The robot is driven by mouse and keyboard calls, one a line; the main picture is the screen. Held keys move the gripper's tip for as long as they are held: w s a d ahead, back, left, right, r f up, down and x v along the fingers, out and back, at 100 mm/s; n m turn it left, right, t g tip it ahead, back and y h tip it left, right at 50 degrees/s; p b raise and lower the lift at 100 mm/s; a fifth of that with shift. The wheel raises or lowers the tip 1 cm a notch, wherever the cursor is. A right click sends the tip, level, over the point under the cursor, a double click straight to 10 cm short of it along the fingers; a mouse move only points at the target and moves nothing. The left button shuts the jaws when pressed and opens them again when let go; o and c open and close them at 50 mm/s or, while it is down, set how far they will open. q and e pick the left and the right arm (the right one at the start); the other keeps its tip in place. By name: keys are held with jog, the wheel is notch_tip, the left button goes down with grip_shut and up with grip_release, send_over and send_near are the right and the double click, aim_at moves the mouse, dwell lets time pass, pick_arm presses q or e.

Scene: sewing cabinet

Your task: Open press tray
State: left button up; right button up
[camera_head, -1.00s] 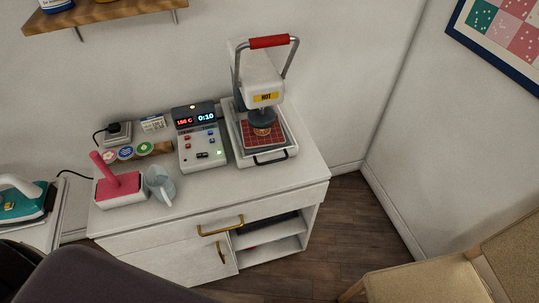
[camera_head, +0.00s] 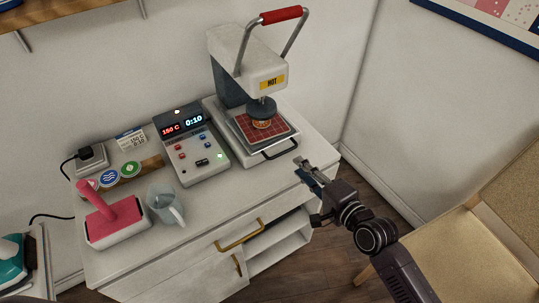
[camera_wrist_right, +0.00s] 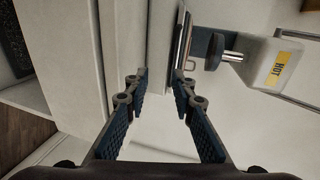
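The white heat press (camera_head: 228,55) stands at the back right of the cabinet top, its red-gripped lever (camera_head: 281,15) raised. Its press tray (camera_head: 283,124) has a red gridded surface and a dark bar handle (camera_head: 280,149) at the front. The tray sits under the round dark platen (camera_head: 262,107), with a small round orange-brown thing beneath the platen. My right gripper (camera_head: 306,170) is in front of the handle, to its lower right, apart from it. In the wrist view its fingers (camera_wrist_right: 159,76) are open and empty, and the handle (camera_wrist_right: 190,63) shows beyond the right finger. My left gripper is out of view.
A control box (camera_head: 191,144) with lit displays stands left of the press. A chair (camera_head: 440,235) is at the right. The cabinet top before the tray is clear.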

aim_at(285, 151)
jog(key=w+a, duration=0.4)
jog(key=w, duration=0.1)
jog(key=shift+a+r, duration=0.15)
jog(key=shift+r, duration=0.05)
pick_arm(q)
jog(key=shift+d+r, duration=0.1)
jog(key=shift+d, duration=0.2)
pick_arm(e)
jog(key=shift+w+a+f, duration=0.15)
jog(key=shift+w+a, duration=0.25)
jog(key=shift+w, duration=0.1)
jog(key=shift+c, duration=0.3)
grip_shut()
